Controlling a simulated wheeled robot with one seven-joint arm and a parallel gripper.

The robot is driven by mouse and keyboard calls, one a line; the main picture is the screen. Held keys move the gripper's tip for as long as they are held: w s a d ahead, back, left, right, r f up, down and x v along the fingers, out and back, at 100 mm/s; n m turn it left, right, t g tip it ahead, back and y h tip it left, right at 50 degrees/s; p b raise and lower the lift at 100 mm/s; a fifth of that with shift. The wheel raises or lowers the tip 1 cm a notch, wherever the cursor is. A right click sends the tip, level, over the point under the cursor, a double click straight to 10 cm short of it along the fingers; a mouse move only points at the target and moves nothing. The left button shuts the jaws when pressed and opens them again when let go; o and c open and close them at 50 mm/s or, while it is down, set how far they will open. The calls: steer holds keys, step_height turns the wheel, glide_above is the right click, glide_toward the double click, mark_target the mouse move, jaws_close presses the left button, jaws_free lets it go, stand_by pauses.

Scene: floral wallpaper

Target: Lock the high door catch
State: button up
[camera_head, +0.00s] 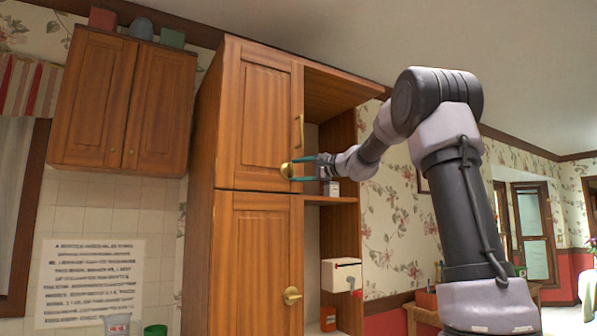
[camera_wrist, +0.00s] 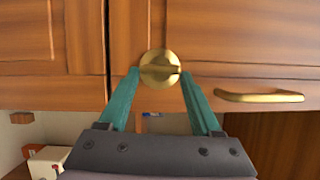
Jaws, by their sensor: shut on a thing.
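The high door catch (camera_head: 286,170) is a round brass disc low on the free edge of the tall cabinet's upper wooden door (camera_head: 262,115). In the wrist view the catch (camera_wrist: 160,58) shows a raised brass turn bar across its middle. My gripper (camera_head: 291,170) reaches it from the right, with its teal fingers pointing at the door. In the wrist view my gripper (camera_wrist: 160,72) has one fingertip at each end of the bar and is shut on it. The bar lies along the line between the fingertips. The upper door looks closed.
A brass bar handle (camera_head: 300,131) is just above the catch. The lower door (camera_head: 255,262) has a brass lever (camera_head: 291,296). Open shelves to the right hold a white box (camera_head: 341,274) and a small jar (camera_head: 331,188). A wall cabinet (camera_head: 124,100) hangs at the left.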

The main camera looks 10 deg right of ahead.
stand_by(0.4)
steer(key=o, duration=1.4)
steer(key=shift+c, duration=0.2)
steer(key=v, duration=1)
steer(key=shift+s+d, duration=0.25)
steer(key=shift+s, duration=0.05)
steer(key=shift+f, duration=0.1)
